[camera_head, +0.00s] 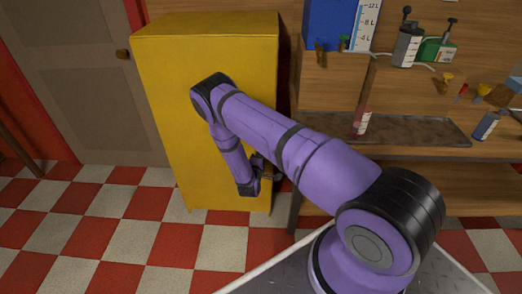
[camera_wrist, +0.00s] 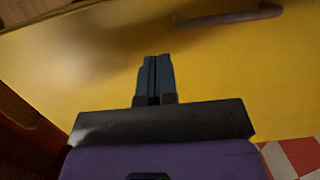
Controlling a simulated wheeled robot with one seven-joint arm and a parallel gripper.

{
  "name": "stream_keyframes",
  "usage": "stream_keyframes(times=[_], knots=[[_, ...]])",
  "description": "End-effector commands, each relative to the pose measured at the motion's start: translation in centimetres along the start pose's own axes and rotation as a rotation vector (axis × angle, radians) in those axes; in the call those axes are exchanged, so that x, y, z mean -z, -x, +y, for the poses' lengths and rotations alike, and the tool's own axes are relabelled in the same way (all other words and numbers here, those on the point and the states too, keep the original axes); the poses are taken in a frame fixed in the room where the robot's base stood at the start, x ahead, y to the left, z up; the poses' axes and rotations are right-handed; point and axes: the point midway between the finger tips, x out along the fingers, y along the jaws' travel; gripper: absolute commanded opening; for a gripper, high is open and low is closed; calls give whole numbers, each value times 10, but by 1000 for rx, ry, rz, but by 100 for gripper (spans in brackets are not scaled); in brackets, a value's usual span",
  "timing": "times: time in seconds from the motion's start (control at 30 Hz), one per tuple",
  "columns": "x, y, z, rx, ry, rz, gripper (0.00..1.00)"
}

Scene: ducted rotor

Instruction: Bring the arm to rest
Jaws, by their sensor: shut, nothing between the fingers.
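My arm is purple with black joints. It reaches forward and bends down in front of the yellow cabinet (camera_head: 160,75). The yellow cabinet surface (camera_wrist: 70,65) fills most of that view beyond the fingertips. I cannot tell the exact gap, but no contact shows.
A dark handle (camera_wrist: 230,18) is on the cabinet. A wooden workbench (camera_head: 440,172) stands at right, with a metal tray (camera_head: 420,131), a reddish bottle (camera_head: 361,122) and a dark bottle (camera_head: 486,126). A grey door (camera_head: 75,75) is at left. The checkered floor (camera_head: 115,225) at left is clear.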

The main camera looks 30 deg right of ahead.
Motion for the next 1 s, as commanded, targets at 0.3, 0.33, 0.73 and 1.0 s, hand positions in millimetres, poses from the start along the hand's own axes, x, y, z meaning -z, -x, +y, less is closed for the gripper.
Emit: stream_keyframes(times=[0.3, 0.33, 0.73, 1.0], knots=[[-4, 19, 0, 0, 0, 1, 0], [-4, 19, 0, 0, 0, 1, 0], [-3, -1, 90, -31, 2, -200, 0], [-19, -4, 193, 4, -11, -450, 0]])
